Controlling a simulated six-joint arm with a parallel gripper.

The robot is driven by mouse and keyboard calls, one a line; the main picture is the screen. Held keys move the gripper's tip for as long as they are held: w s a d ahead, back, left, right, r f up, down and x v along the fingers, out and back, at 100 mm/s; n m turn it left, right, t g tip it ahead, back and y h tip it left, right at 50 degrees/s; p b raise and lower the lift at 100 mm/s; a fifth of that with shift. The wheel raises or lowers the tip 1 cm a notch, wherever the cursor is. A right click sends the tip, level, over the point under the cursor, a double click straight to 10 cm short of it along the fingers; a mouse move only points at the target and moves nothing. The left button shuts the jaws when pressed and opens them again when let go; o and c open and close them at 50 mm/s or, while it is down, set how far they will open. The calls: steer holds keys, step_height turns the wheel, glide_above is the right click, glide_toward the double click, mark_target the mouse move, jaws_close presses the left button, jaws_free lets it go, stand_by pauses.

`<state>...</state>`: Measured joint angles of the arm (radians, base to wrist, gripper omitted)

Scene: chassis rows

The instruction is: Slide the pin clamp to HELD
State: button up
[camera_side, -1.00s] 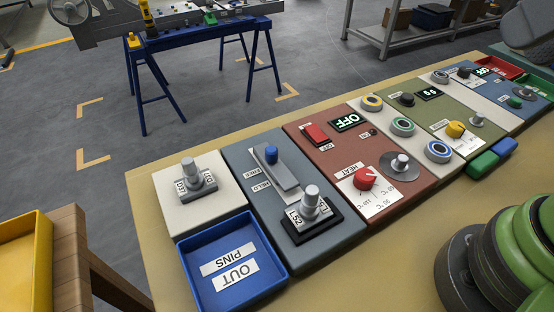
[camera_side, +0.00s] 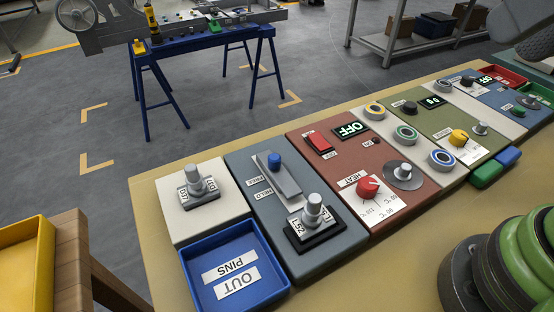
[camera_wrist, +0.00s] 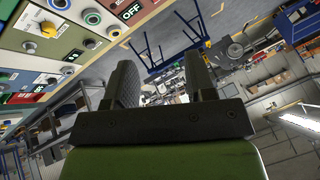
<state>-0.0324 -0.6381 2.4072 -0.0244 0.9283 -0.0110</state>
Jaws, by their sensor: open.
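The knob stands at the far end of the track. Two small labels, apparently FREE and HELD, lie along the track's left side, the HELD one nearer the camera. My gripper (camera_wrist: 160,62) shows in the wrist view with its two dark fingers apart and nothing between them. It is away from the clamp and outside the side view.
A grey capped pin (camera_side: 313,207) stands in a block near the track's front end. Another pin (camera_side: 193,177) stands on the white panel. A blue OUT PINS tray (camera_side: 188,269) sits in front. The red panel (camera_side: 338,164) with a switch and HEAT dial lies to the right.

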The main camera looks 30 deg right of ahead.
steer(key=w+a+n+g, duration=0.2)
steer(key=w+a, duration=0.1)
steer(key=w, duration=0.5)
steer(key=n+g+h, duration=0.2)
steer(key=n+g, duration=0.3)
glide_above(275, 157)
step_height(275, 157, down, 16)
step_height(275, 157, down, 10)
steer(key=shift+r, duration=0.1)
jaws_close()
